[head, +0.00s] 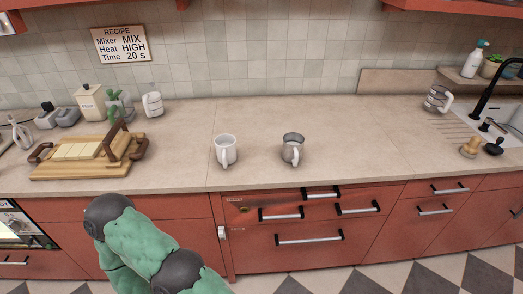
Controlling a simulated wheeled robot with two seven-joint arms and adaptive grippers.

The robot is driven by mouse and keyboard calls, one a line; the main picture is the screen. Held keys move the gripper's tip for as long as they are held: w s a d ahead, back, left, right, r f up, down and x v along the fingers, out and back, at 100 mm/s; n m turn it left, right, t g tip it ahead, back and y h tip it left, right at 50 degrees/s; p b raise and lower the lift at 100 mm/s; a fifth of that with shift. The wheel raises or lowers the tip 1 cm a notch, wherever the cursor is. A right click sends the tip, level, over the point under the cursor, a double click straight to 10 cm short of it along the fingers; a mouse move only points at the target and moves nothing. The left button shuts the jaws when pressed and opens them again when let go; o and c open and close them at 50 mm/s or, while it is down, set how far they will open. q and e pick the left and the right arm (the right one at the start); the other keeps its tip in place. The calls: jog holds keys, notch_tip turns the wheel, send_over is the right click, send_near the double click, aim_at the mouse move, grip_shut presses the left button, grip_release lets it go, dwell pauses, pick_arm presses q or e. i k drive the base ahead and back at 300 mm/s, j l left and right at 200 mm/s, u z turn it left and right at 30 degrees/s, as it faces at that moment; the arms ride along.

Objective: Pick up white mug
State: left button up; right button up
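A white mug (224,150) stands upright on the beige counter (255,174), near its front edge, with its handle toward me. A grey metallic-looking mug (292,150) stands to its right, apart from it, with its handle also toward the front. Neither gripper shows in the head view. Part of my green arm with dark joints shows at the lower left, in front of the drawers, and nothing of it touches the mugs.
A wooden tray (72,174) with dark handles is on the left. Behind it stand a canister (90,103), a small plant and a white-and-grey mug (153,104). Another mug (436,99) stands by the sink at right. The counter around the two middle mugs is clear.

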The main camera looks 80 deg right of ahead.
aim_at(224, 144)
jog(key=z, duration=2.35)
jog(key=i+l+u, duration=0.1)
jog(key=i+u, duration=0.3)
jog(key=i, duration=0.05)
